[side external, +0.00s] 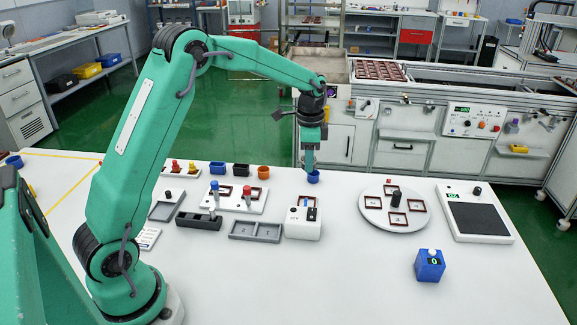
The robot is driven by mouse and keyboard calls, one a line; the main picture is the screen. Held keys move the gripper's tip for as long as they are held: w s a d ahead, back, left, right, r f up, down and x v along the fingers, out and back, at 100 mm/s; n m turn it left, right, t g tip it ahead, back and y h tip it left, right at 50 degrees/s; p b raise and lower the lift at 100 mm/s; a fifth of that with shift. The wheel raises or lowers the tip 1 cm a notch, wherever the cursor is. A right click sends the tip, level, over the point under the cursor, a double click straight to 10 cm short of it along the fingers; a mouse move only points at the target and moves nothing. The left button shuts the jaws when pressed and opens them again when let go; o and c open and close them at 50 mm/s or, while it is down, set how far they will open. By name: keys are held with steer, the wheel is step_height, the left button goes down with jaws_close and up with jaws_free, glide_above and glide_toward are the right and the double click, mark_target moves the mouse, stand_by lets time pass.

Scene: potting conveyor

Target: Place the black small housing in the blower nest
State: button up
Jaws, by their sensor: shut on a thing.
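A black small housing (241,170) stands in the row near the table's far edge, between a blue housing (217,168) and an orange round one (263,172). My gripper (310,168) points straight down near the far edge, right of that row. It appears shut on a round blue cup (313,177) at its tips; the fingertips are small and partly hidden. A white box (303,230) with a reddish-brown square frame, a dark part and a blue knob on top stands in front of the gripper and may be the blower. I cannot tell its nest clearly.
A round white turntable (385,222) with brown frames and a dark centre post lies right of the white box. A grey two-pocket tray (256,239) and a black holder (198,221) lie left. A blue cube (429,265) sits front right. The front middle is clear.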

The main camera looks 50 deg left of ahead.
steer(key=s+d+r+n, duration=0.6)
steer(key=s+d+n, duration=0.1)
steer(key=s, duration=0.3)
steer(key=shift+s+d+r+n, duration=0.3)
steer(key=shift+s+d+n, duration=0.1)
steer(key=shift+d, duration=0.4)
steer(key=s+d+f+n, duration=0.3)
steer(key=s+d+n, duration=0.1)
steer(key=s, duration=0.3)
steer(key=s+d+f+n, duration=0.4)
steer(key=s+d+n, duration=0.1)
steer(key=s, duration=0.3)
steer(key=shift+s+d+f, duration=0.25)
steer(key=shift+s+f, duration=0.05)
